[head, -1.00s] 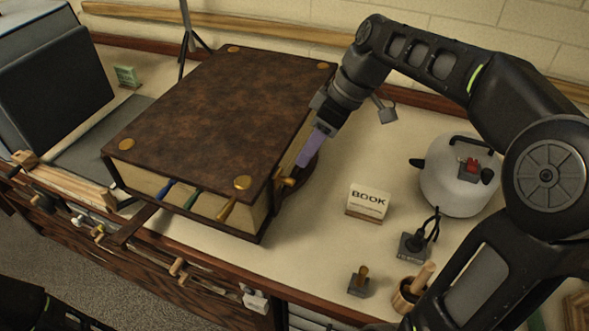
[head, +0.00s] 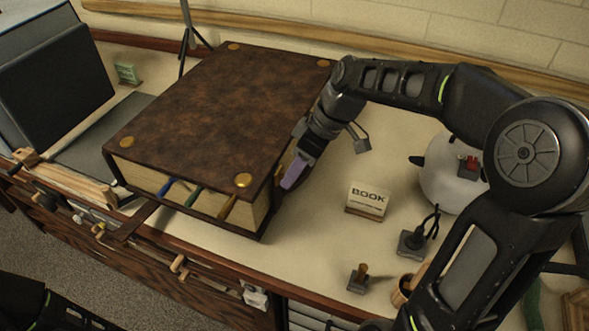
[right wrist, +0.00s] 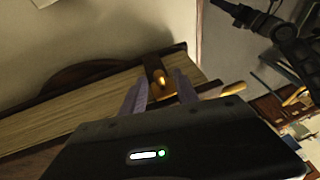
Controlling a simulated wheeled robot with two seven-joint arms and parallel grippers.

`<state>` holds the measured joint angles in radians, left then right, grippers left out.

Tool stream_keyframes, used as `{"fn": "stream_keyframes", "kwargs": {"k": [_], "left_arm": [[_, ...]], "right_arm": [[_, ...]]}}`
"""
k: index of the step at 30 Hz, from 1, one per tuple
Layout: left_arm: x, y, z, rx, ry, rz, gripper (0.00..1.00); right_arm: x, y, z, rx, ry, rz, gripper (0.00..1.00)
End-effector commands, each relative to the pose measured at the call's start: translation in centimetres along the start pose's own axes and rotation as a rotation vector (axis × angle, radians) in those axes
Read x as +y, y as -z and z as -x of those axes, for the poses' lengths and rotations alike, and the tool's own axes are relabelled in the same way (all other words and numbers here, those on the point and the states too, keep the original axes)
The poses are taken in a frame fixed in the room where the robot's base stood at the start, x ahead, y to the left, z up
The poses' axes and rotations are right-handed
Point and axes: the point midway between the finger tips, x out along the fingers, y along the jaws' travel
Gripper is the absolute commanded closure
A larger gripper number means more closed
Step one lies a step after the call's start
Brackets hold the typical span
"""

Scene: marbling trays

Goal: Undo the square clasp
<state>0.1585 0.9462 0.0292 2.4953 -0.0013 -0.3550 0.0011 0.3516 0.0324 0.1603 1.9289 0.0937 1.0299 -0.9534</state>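A large brown leather-bound book (head: 215,110) lies shut on the bench. In the right wrist view its pale page edge (right wrist: 70,110) shows, with a dark strap and brass clasp piece (right wrist: 159,78) on it; I cannot make out whether this clasp is square. My right gripper (head: 292,176) is at the book's right side near its front corner and hides the clasp in the head view. In the right wrist view its pale purple fingers (right wrist: 160,84) are apart, with the clasp piece between or just beyond the tips. Contact cannot be told. My left gripper is out of view.
Blue and green ribbons and a brass piece (head: 229,208) stick out of the book's front edge. A BOOK card (head: 367,200), a small stamp (head: 359,278) and a white kettle-like pot (head: 448,180) stand to the right. Bench between book and card is clear.

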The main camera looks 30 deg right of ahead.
Motion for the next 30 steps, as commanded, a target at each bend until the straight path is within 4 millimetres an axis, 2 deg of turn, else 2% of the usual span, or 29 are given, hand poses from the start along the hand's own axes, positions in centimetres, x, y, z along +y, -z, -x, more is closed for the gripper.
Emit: {"fn": "stream_keyframes", "kwargs": {"k": [2,12,30], "left_arm": [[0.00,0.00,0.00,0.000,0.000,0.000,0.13],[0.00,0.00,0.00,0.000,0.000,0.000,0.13],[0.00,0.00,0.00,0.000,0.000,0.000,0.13]], "right_arm": [[0.00,0.01,0.02,0.000,0.000,0.000,0.71],[0.00,0.01,0.05,0.000,0.000,0.000,0.99],[0.01,0.02,0.07,0.001,-0.001,0.000,1.00]]}}
